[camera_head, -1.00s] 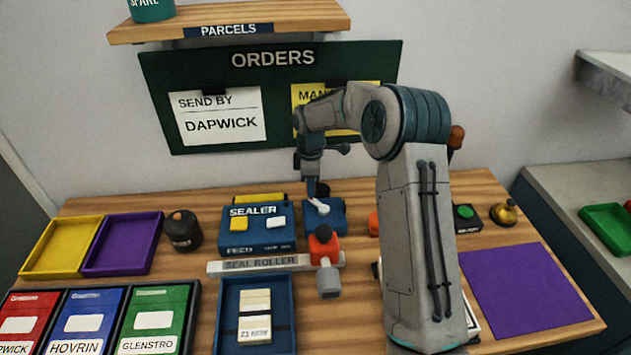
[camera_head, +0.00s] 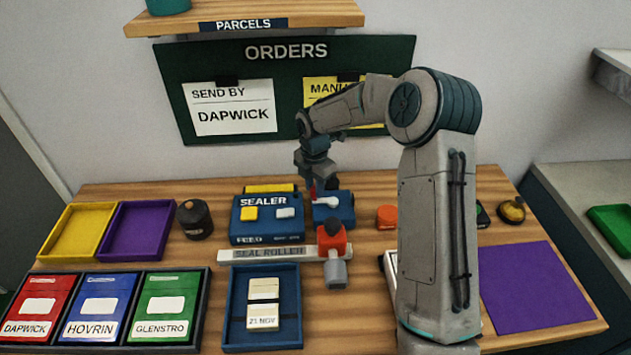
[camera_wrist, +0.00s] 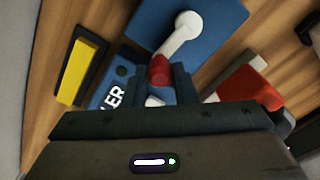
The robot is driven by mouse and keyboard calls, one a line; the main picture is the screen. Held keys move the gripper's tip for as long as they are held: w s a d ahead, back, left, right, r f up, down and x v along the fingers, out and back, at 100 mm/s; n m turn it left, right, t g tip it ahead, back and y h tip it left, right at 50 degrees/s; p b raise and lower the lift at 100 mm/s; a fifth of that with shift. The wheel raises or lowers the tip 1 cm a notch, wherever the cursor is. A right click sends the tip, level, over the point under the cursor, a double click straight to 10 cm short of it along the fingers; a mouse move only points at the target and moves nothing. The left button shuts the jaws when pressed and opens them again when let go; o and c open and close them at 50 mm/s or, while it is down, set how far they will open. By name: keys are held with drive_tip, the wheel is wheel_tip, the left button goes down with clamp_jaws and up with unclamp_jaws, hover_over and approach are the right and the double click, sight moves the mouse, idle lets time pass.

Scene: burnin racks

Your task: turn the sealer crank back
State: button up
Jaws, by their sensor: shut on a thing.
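The sealer (camera_head: 267,227) is a blue box with a yellow and a white button, at the middle of the table. The crank (camera_head: 327,202), a white arm, sits on a smaller blue block (camera_head: 343,211) at its right. In the wrist view the white crank arm (camera_wrist: 178,38) runs from its round hub down to a red knob (camera_wrist: 160,70). My gripper (camera_wrist: 160,88) is shut on the red knob. In the head view my gripper (camera_head: 313,187) reaches down to the crank's left end, where the fingers are small and partly hidden.
A seal roller bar (camera_head: 270,254) with a red and grey handle (camera_head: 335,262) lies in front of the sealer. A blue tray (camera_head: 232,305) holds pale packets. A dark round jar (camera_head: 194,219) stands left, an orange round piece (camera_head: 387,216) right. A purple mat (camera_head: 535,285) is bare.

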drive_tip(key=shift+s+r+n, duration=0.1)
drive_tip(key=shift+s+n, duration=0.05)
drive_tip(key=shift+n, duration=0.25)
drive_tip(key=o, duration=1)
drive_tip(key=shift+s, duration=0.1)
drive_tip(key=shift+r+b, duration=0.5)
drive_tip(key=shift+r, duration=6.35)
